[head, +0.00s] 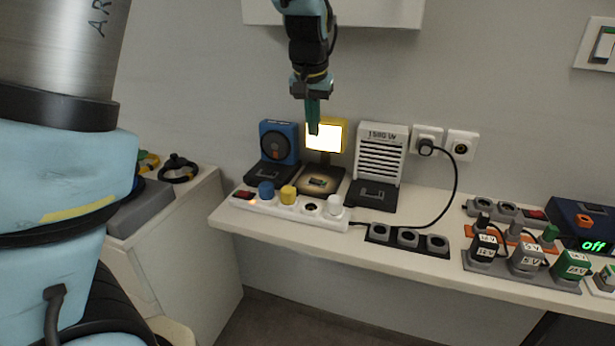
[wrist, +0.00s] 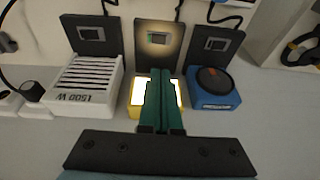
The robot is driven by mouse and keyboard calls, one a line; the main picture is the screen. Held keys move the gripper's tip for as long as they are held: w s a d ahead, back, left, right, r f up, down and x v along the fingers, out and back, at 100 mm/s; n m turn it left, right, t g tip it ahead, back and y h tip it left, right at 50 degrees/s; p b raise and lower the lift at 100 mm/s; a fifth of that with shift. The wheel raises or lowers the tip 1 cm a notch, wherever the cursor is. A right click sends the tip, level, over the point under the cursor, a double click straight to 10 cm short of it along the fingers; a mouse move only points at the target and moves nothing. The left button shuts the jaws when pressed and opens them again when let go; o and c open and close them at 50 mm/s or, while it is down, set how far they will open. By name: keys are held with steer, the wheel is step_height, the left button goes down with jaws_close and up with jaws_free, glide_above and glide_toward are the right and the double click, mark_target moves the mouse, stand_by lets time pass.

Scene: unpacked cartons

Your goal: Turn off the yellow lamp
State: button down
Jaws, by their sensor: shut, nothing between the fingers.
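The yellow lamp (head: 340,136) stands on the white shelf against the wall, its panel glowing bright. It also shows in the wrist view (wrist: 135,109), partly hidden behind my fingers. Its dark base (head: 331,174) lies in front of it and carries a small rocker switch (head: 318,182), lit by the lamp. The switch also shows in the wrist view (wrist: 158,38). My gripper (head: 313,131) is shut and empty, pointing down in front of the lamp panel. In the wrist view its green fingers (wrist: 164,75) are together and point toward the lamp's base. I cannot tell whether they touch anything.
A blue fan-like device (head: 279,141) stands left of the lamp, a white 1500 W heater (head: 381,150) right. A white power strip (head: 290,208) with blue, yellow and white plugs lies in front. Black sockets (head: 407,238) and labelled adapters (head: 527,258) sit further right. A cabinet overhangs above.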

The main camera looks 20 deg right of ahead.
stand_by(0.3)
steer(key=p, duration=0.2)
glide_toward(313, 179)
steer(key=x, duration=0.5)
steer(key=shift+w+d+f, duration=0.1)
steer(key=shift+d+f, duration=0.05)
steer(key=shift+d, duration=0.1)
steer(key=shift+f, duration=0.55)
